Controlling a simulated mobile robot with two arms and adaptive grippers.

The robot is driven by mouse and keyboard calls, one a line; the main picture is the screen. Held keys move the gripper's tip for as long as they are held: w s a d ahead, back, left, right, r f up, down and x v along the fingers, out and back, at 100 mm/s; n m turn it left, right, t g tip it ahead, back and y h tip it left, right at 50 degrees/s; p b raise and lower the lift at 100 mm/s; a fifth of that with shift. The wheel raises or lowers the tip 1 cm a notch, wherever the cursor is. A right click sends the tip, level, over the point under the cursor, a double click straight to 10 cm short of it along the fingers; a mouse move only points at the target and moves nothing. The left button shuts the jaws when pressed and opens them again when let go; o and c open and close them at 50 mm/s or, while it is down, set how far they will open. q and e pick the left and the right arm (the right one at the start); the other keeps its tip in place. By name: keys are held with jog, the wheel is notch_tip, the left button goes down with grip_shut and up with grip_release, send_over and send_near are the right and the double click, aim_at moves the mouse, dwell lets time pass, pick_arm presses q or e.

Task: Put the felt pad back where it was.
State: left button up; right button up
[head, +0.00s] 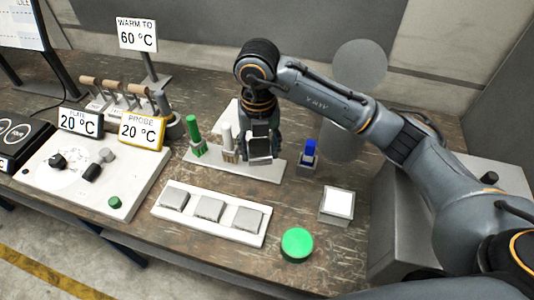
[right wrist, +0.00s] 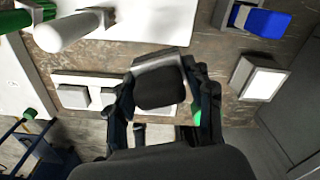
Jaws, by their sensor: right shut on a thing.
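My right gripper (head: 261,152) is shut on a small grey block with a dark face, which I take to be the felt pad (right wrist: 160,86). In the right wrist view the block is gripped between the two fingers, its dark side facing the camera. In the head view the gripper points down over the right part of a white rack (head: 271,171), which holds a green pen (head: 194,136) and a white pen (head: 228,141). Whether the block touches the rack is hidden. My left gripper is in neither view.
In front lies a white tray (head: 237,231) with three grey square blocks. Right of the rack stand a blue item in a grey holder (head: 309,155), a white-topped box (head: 338,203) and a green button (head: 297,244). A control panel (head: 90,170) and signs fill the left side.

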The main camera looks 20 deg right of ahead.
jog(key=w+f, duration=0.1)
jog(key=w+d+f, duration=0.1)
jog(key=f, duration=0.1)
jog(key=w+d+f+p, duration=0.1)
jog(key=shift+d+f, duration=0.15)
jog(key=shift+f, duration=0.15)
notch_tip(320, 180, down, 3)
jog(key=shift+d+f+p, duration=0.1)
jog(key=shift+d+p, duration=0.05)
jog(key=shift+p, duration=0.85)
jog(key=shift+f, duration=0.25)
jog(key=o, duration=1)
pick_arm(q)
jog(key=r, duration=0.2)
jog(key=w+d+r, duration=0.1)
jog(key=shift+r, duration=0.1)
pick_arm(e)
jog(key=shift+r, duration=0.25)
jog(key=shift+w+r+b, duration=0.15)
jog(key=shift+r+b, duration=0.2)
pick_arm(q)
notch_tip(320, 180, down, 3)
jog(key=b, duration=0.3)
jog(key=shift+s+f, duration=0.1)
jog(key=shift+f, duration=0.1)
pick_arm(e)
notch_tip(320, 180, up, 11)
jog(key=shift+r, duration=0.1)
